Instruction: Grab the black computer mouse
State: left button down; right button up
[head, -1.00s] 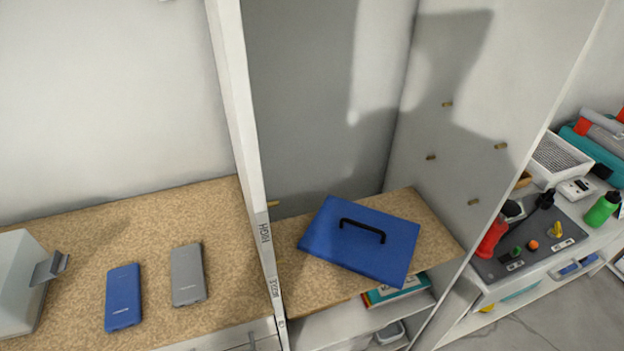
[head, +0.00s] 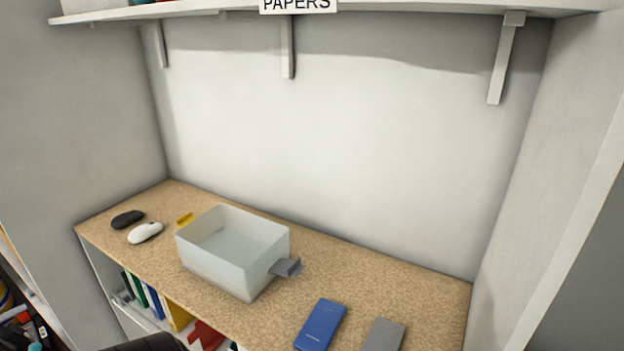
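The black computer mouse (head: 128,219) lies on the speckled brown counter (head: 350,272) near its far left end. A white mouse (head: 145,232) lies just in front of it and to its right, close by. A dark rounded shape at the bottom left edge of the head view may be part of my arm. Neither of my grippers can be made out in this view.
A translucent open bin (head: 232,250) with a grey handle stands mid-counter. Blue (head: 320,325) and grey (head: 384,336) slabs lie at right. A shelf labelled PAPERS (head: 297,4) hangs above; binders (head: 150,300) stand below.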

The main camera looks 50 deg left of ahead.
aim_at(125, 220)
jog(key=u, duration=2.7)
jog(key=i+j, duration=0.25)
